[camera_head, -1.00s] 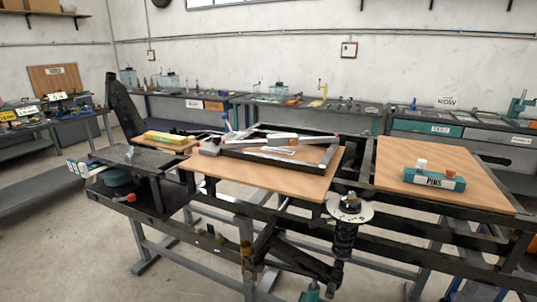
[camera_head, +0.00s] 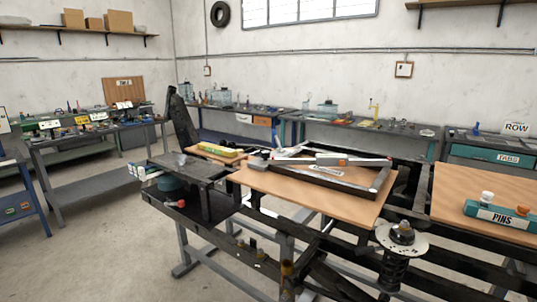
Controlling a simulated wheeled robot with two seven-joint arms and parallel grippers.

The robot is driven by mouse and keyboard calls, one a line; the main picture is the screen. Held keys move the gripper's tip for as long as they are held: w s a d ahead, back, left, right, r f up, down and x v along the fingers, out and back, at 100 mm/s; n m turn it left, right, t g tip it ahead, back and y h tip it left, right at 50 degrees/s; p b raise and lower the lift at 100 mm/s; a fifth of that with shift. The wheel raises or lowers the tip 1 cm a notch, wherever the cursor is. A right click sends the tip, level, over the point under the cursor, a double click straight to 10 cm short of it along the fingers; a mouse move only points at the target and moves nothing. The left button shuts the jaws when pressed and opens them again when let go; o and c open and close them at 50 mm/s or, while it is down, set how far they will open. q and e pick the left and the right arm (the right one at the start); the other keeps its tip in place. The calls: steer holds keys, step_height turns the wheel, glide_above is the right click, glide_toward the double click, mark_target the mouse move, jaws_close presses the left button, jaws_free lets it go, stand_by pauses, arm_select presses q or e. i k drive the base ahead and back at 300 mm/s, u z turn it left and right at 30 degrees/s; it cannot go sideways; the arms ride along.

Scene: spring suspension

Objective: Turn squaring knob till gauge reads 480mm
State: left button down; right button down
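A dark rectangular frame (camera_head: 376,184) lies on a plywood board (camera_head: 300,196) on the black workbench. A pale bar with an orange piece (camera_head: 345,161) lies across its far side, and a small white strip with markings (camera_head: 326,171) sits inside it. The markings are too small to read, so I cannot tell any gauge value. A small red knob (camera_head: 181,203) sticks out at the bench's lower left; I cannot tell whether it is the squaring knob. Neither of my grippers is in view.
A coil-spring unit (camera_head: 398,250) with a pale round plate stands at the bench's front. A teal PINS box (camera_head: 498,214) sits on the right board. A yellow item (camera_head: 221,149) lies at the left. Benches line the walls. Floor at the left front is clear.

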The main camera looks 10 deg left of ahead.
mark_target(264, 154)
steer(key=z, duration=0.05)
steer(key=k, duration=0.45)
steer(key=u, duration=0.4)
steer(key=i, duration=1.4)
steer(key=z, duration=0.65)
